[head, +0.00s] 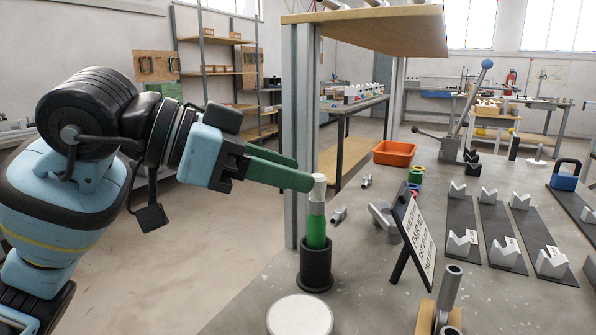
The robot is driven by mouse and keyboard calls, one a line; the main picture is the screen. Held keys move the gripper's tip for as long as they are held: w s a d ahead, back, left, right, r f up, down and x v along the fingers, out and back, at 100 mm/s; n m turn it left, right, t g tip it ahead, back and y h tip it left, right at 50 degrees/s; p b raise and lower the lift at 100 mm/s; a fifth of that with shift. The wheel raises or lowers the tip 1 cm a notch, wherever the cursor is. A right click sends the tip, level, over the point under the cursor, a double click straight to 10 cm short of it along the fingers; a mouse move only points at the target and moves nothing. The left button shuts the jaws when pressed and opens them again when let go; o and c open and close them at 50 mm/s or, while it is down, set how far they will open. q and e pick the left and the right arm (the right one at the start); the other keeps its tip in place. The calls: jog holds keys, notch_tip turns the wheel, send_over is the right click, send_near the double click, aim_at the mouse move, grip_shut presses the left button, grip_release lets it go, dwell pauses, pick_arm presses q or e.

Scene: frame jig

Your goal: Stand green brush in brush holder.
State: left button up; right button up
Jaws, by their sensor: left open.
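The green brush (316,230) stands upright, with a pale grey upper part and a green lower part. Its lower end is inside the black cup-shaped brush holder (315,270), which stands on the grey table near its left edge. The holder wall hides the brush's bottom. My left gripper (305,173) comes in from the left with green fingers. It is open, with its fingertips at the brush's pale top. I cannot tell whether they touch it. My right gripper is not in view.
A round white disc (299,316) lies in front of the holder. A tilted black-framed sign (416,236) and grey pipe fittings (338,215) stand to the right. An upright metal post (303,130) rises behind the brush. An orange bin (394,153) sits farther back.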

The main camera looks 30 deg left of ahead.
pick_arm(q)
jog(key=v, duration=0.5)
jog(key=shift+s+a+r, duration=0.1)
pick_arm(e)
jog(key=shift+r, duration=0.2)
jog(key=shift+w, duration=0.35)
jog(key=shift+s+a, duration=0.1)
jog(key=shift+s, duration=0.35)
